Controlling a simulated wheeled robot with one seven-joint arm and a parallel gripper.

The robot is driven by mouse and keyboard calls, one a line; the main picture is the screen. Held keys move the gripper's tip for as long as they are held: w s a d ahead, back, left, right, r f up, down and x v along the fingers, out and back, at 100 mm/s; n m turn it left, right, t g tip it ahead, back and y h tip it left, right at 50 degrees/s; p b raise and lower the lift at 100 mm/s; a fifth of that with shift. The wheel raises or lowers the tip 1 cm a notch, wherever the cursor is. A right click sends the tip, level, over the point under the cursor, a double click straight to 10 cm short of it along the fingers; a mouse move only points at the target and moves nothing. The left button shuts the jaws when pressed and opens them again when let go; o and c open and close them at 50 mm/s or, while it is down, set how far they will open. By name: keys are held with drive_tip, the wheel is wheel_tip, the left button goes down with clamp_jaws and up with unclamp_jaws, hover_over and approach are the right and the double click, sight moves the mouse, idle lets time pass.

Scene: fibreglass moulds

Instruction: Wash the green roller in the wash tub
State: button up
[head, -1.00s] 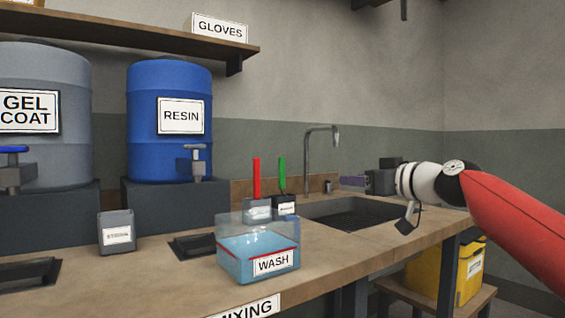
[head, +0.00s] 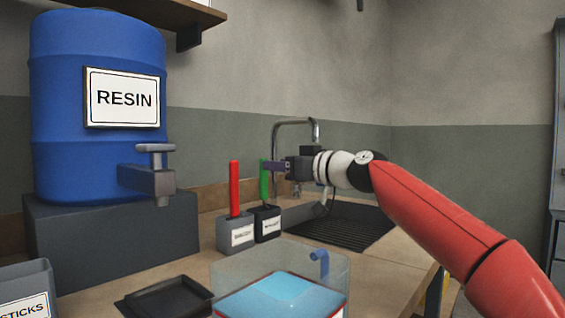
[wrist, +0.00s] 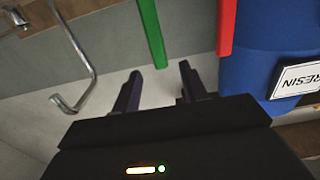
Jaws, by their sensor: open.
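The green roller (head: 264,182) stands handle up in a small dark labelled holder (head: 267,224) left of the sink. My gripper (head: 268,166) is open and empty, level with the upper part of the green handle. In the wrist view, the green handle (wrist: 151,30) ends just ahead of the gap between my fingertips (wrist: 160,72). I cannot tell whether they touch. The roller's lower part is hidden in the holder. The clear wash tub (head: 232,272), holding blue liquid, stands in front, cut off by the picture's lower edge; a blue hook (head: 319,260) sits at its rim.
A red handle (head: 234,188) stands in a grey holder (head: 236,233) close to the green one. The blue resin drum (head: 60,150) and its tap are to the left. A faucet (head: 294,124) rises behind the sink (head: 350,225). A black tray (head: 165,298) lies left of the tub.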

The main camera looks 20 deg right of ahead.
drive_tip(key=shift+p+x, duration=1.1)
drive_tip(key=shift+x, duration=1.8)
